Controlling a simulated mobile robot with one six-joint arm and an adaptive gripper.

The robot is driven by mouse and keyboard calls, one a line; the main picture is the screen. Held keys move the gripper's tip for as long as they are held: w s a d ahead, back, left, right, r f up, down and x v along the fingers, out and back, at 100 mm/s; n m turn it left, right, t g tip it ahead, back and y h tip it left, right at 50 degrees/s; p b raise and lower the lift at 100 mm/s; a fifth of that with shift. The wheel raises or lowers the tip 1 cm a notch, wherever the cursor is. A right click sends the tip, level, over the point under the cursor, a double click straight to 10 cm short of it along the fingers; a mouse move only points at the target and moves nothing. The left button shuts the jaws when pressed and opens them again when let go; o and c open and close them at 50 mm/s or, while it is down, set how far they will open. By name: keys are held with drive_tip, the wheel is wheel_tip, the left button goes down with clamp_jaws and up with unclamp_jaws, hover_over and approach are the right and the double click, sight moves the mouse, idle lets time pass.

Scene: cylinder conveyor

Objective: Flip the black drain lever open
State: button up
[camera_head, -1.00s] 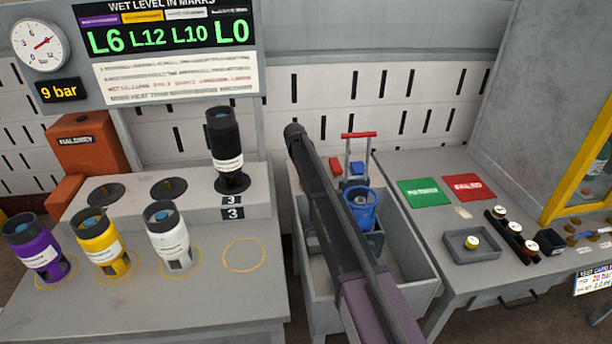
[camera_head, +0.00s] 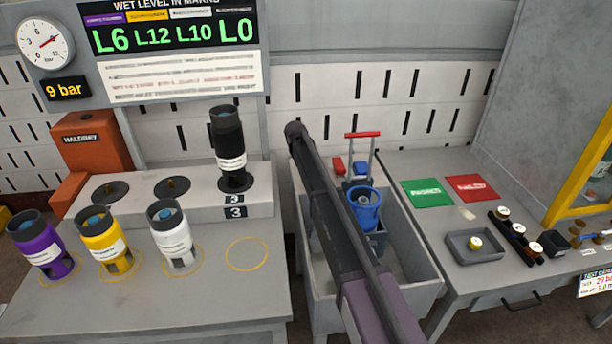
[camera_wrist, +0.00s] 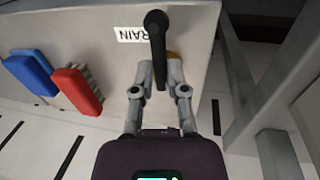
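The black drain lever (camera_wrist: 158,45) stands out in the wrist view, with a round knob at its upper end. It is beside a white label (camera_wrist: 133,34) on a grey wall, on which "RAIN" can be read. My gripper (camera_wrist: 160,70) reaches up to the lever, with one finger on each side of its lower part. The fingertips are drawn fairly close together. Whether they press on the lever cannot be made out. In the head view the lever and my gripper are hidden; only my dark arm shows, reaching over the grey sink.
A blue brush (camera_wrist: 31,72) and a red brush (camera_wrist: 77,88) are left of my gripper. Purple (camera_head: 38,243), yellow (camera_head: 101,240) and white (camera_head: 172,235) cylinders stand on the left bench; a black cylinder (camera_head: 226,135) stands behind.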

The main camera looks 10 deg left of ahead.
drive_tip(key=o, duration=0.4)
drive_tip(key=shift+d+n, duration=0.1)
drive_tip(key=shift+n, duration=0.4)
